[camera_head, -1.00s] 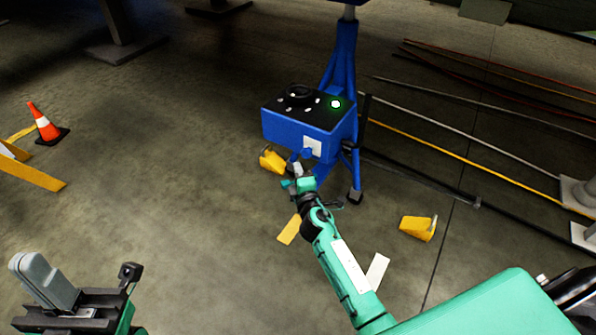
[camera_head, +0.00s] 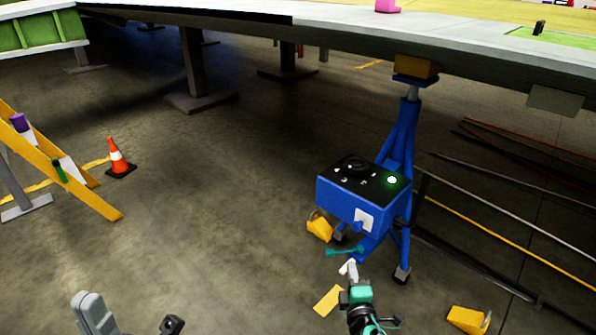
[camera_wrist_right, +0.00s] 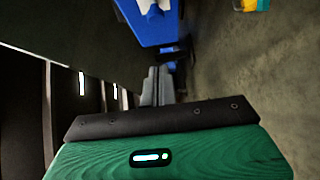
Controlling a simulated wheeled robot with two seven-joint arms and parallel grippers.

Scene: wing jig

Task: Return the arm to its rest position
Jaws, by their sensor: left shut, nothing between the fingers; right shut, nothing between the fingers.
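My right gripper (camera_head: 348,268) is at the end of my green right arm, low in the head view. It is shut and empty, below and in front of the blue control box (camera_head: 345,205). In the right wrist view its grey fingers (camera_wrist_right: 158,85) are together, with blue parts of the stand beyond them. The box has a black top with a lit green button (camera_head: 392,180) and a white plate (camera_head: 365,220) on its front. My left gripper (camera_head: 95,312) is shut at the bottom left edge, partly cut off, with nothing near it.
The blue stand (camera_head: 402,140) supports a large wing (camera_head: 330,30) overhead. Yellow chocks (camera_head: 320,227) (camera_head: 468,320) lie near its feet. An orange cone (camera_head: 118,158) and a yellow frame (camera_head: 85,185) stand at left. Rods (camera_head: 480,232) lie at right.

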